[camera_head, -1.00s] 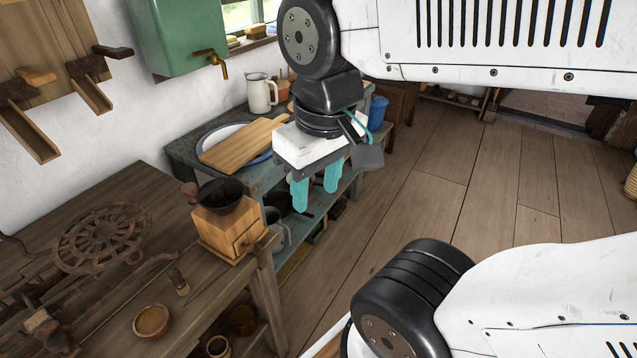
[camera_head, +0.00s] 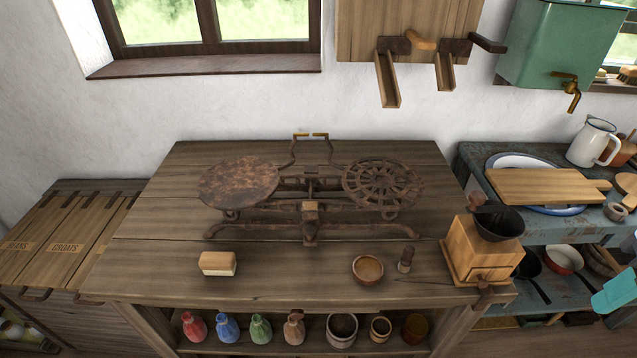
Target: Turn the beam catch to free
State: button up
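A rusty beam scale (camera_head: 310,185) stands on the wooden table, with a solid round pan (camera_head: 239,182) on the left and a spoked, grate-like pan (camera_head: 383,184) on the right. Two brass pointer tips (camera_head: 311,136) sit close together at the top of its frame. A small block-like part (camera_head: 310,210) is at the middle front of the scale; I cannot tell whether it is the beam catch or how a catch is set. My gripper (camera_head: 614,292) shows only as a teal finger part at the right edge, well away from the scale. Its opening is hidden.
A wood block or brush (camera_head: 218,263), a small bowl (camera_head: 367,269), a little weight or stamp (camera_head: 405,260) and a coffee grinder (camera_head: 482,250) stand on the table (camera_head: 150,250). A board with wooden chutes (camera_head: 408,40) hangs above. The table's front left is mostly clear.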

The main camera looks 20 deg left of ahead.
aim_at(309, 230)
jog(key=z, duration=1.85)
jog(key=k, duration=0.85)
jog(key=u, duration=1.9)
jog(key=i, duration=0.45)
jog(key=z, duration=0.05)
